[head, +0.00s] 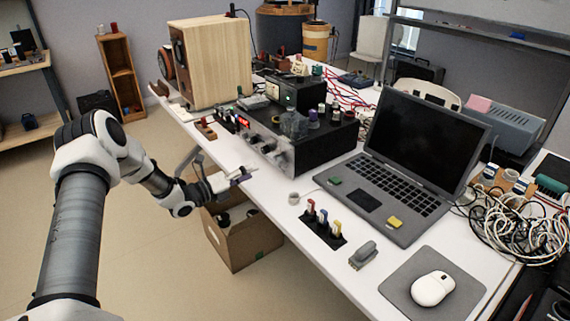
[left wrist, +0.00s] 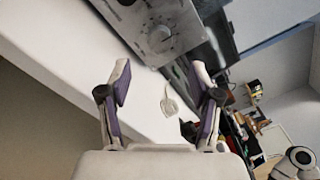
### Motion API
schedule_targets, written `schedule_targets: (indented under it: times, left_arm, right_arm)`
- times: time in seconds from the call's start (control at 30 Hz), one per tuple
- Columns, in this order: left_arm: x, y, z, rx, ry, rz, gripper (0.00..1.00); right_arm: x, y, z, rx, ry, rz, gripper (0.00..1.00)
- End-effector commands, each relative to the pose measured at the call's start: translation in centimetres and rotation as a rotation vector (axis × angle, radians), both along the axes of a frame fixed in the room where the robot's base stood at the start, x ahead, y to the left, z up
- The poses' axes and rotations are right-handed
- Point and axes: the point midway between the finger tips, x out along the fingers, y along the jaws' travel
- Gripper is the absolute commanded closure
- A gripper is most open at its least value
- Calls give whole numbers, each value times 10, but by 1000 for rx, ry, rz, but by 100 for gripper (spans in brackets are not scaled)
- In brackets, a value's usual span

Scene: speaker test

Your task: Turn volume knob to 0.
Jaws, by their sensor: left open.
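The amplifier (head: 315,145) is a black box with a silver front panel, a small red display and several knobs. It stands on the white table. A large round knob (head: 282,160) sits near the right end of that panel. In the left wrist view a round silver knob (left wrist: 160,37) with dial marks around it shows at the top, beyond the fingertips; I cannot read its setting. My left gripper (head: 240,176) is open and empty, in front of the panel and apart from the knob. Its spread fingers also show in the left wrist view (left wrist: 162,84). My right gripper is not seen.
The white table (head: 345,275) has a narrow clear strip before the amplifier. A laptop (head: 400,165), a black block with coloured plugs (head: 322,232) and a mouse (head: 432,288) lie to the right. A wooden speaker box (head: 218,62) stands behind left. A cardboard box (head: 240,240) is on the floor.

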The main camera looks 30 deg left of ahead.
Motion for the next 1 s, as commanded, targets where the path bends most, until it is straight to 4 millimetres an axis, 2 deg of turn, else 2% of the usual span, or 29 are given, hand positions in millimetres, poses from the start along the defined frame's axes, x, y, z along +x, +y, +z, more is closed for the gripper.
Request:
schedule_targets:
  times: [0.13, 0.43, 0.73, 0.77, 0.9, 0.93, 1.0]
  left_arm:
    - [14, -7, -2, 3, 2, -3, 37]
    - [64, -28, -2, 1, 5, -4, 37]
    - [72, -31, -1, -4, 6, -1, 37]
    - [72, -31, -1, -4, 6, -1, 40]
    - [71, -31, -1, -4, 6, -1, 90]
    - [71, -31, -1, -4, 6, -1, 97]
    - [71, -31, -1, -4, 6, -1, 97]
  right_arm:
    - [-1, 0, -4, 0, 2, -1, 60]
    - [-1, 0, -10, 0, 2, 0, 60]
    - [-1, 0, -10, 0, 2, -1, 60]
    - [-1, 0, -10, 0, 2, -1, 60]
    - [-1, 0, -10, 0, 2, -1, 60]
    - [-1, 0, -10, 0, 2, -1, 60]
    - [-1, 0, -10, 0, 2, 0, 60]
